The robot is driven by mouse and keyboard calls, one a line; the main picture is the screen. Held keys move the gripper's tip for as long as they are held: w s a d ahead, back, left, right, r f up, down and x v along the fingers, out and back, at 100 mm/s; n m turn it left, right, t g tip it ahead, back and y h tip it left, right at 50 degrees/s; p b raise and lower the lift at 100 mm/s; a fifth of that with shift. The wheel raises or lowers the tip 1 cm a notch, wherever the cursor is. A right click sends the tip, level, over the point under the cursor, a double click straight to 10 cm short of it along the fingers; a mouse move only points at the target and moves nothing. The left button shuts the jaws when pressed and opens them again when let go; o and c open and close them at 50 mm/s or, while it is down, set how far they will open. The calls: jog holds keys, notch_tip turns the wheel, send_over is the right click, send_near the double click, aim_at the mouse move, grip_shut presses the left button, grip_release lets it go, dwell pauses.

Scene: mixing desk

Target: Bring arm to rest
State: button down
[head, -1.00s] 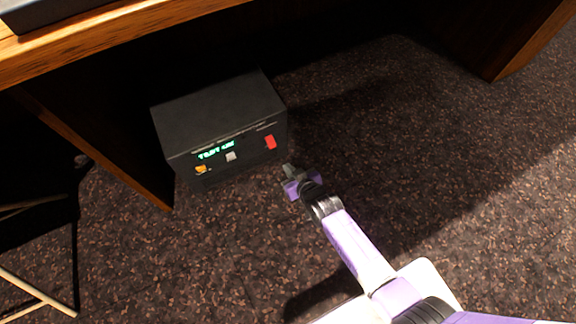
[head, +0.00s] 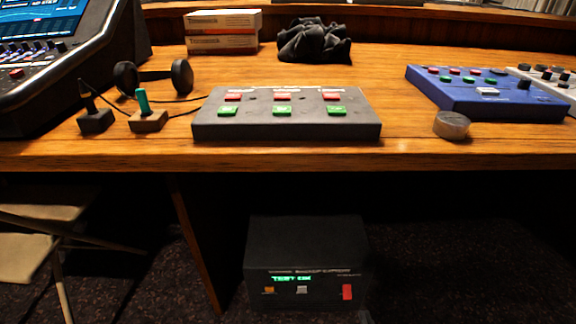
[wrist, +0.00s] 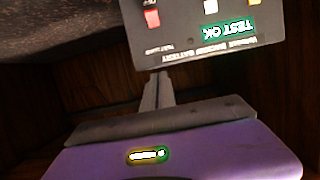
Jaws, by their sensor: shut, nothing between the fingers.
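My gripper (wrist: 154,92) shows in the wrist view with its fingers shut and nothing between them. Its purple body fills the bottom of that view. The black box (head: 306,243) stands on the carpet under the desk, with a lit green "TEST OK" display and orange, white and red buttons on its front. In the wrist view the box (wrist: 180,42) appears upside down, just beyond the fingertips; I cannot tell the exact gap. I cannot make out my gripper in the head view.
The wooden desk (head: 420,145) spans above the box. On it are a grey button panel (head: 285,130), a blue panel (head: 480,98), a round knob (head: 452,125), headphones (head: 153,75), two small levers, boxes and black cloth. A folding chair (head: 30,250) stands left.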

jog(key=s+r, duration=1.2)
jog(key=s, duration=0.5)
jog(key=s+r, duration=1.1)
jog(key=s, duration=0.5)
notch_tip(320, 180, up, 32)
jog(key=p, duration=3.2)
jog(key=shift+a+r+p, duration=0.15)
jog(key=shift+p, duration=0.15)
